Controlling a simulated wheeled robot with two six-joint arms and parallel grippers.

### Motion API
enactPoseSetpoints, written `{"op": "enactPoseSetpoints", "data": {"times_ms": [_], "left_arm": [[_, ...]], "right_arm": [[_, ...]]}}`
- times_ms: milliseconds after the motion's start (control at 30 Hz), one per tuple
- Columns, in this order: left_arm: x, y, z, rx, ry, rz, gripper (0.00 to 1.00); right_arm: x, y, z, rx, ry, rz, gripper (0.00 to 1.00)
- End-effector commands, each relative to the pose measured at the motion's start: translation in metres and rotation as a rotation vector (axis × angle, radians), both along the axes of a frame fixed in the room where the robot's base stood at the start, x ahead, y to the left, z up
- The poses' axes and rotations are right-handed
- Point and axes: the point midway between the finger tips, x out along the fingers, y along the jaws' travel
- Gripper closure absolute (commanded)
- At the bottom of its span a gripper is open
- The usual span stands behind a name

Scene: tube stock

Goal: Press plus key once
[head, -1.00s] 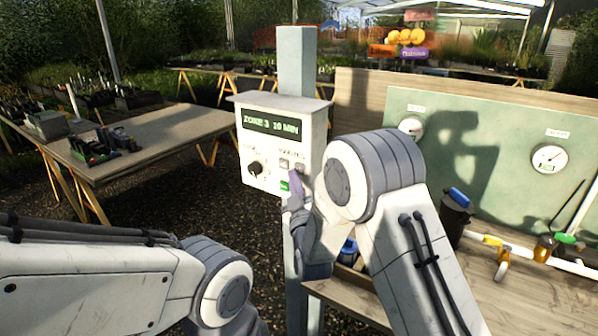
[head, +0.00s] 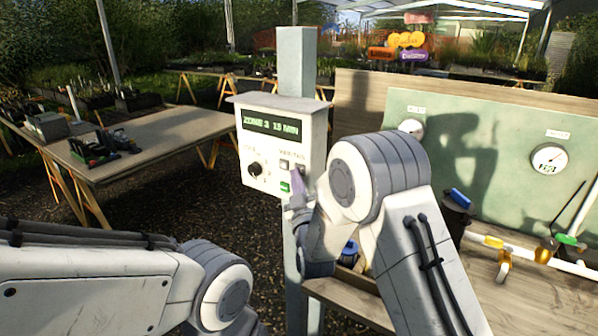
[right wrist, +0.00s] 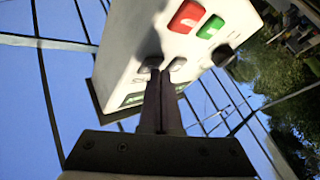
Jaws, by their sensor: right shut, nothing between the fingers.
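The control box (head: 312,140) is a white panel on a grey post. Its green-lit display (head: 270,125) reads "ZONE 3 15 MIN". Below it are two small grey keys, a left one (head: 284,164) and a right one (head: 300,169); their markings are too small to read. My right gripper (head: 296,185) is shut and empty, its tips just below the right key. In the right wrist view the closed fingertips (right wrist: 161,72) point at the box, close to the grey keys; I cannot tell whether they touch. My left gripper is out of view.
A dark knob (head: 255,170) and a green button (head: 285,187) are on the same panel; a red button (right wrist: 187,16) shows in the right wrist view. A workbench (head: 480,290) with tools stands at right, a potting table (head: 165,140) at left.

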Motion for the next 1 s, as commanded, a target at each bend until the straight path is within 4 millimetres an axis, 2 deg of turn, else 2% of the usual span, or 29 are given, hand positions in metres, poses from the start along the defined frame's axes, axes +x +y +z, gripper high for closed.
{"op": "enactPoseSetpoints", "data": {"times_ms": [367, 733, 1000], "left_arm": [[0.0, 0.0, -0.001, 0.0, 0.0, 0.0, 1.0], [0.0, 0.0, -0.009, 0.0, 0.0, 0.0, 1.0], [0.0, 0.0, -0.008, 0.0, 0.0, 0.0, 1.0]], "right_arm": [[0.001, -0.001, 0.0, 0.0, 0.0, -0.001, 1.0], [-0.012, 0.008, -0.001, 0.0, 0.0, 0.0, 1.0], [-0.012, 0.009, 0.0, 0.0, 0.0, 0.0, 1.0]]}}
